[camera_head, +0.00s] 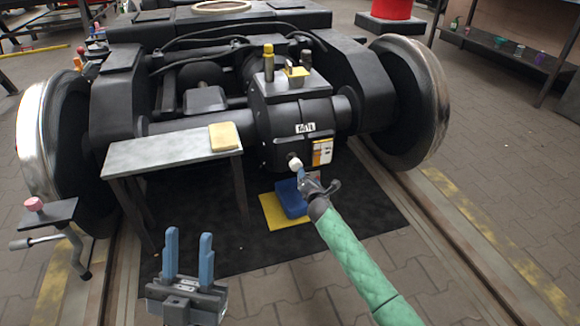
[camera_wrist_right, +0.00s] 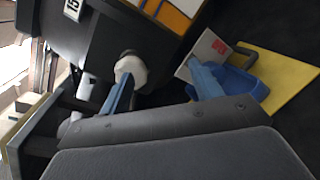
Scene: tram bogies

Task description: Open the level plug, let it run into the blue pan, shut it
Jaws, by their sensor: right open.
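The level plug is a pale, white-capped knob (camera_head: 295,163) low on the black gearbox (camera_head: 292,117). It also shows in the right wrist view (camera_wrist_right: 130,68). My right gripper (camera_head: 303,178) is close in front of it. In the wrist view its blue fingers (camera_wrist_right: 162,75) are spread apart; one fingertip overlaps the plug's lower edge, and contact cannot be told. The blue pan (camera_head: 287,200) lies on the floor below, partly hidden by the right gripper; no stream of liquid shows. My left gripper (camera_head: 188,244) is open and empty at the lower left, fingers up.
A yellow sheet (camera_head: 268,213) lies under the pan. A card with red lettering (camera_wrist_right: 205,50) is beside the right finger. A grey bench (camera_head: 165,151) with a tan sponge-like block (camera_head: 223,136) stands left of the gearbox. Large wheels (camera_head: 412,100) flank it.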

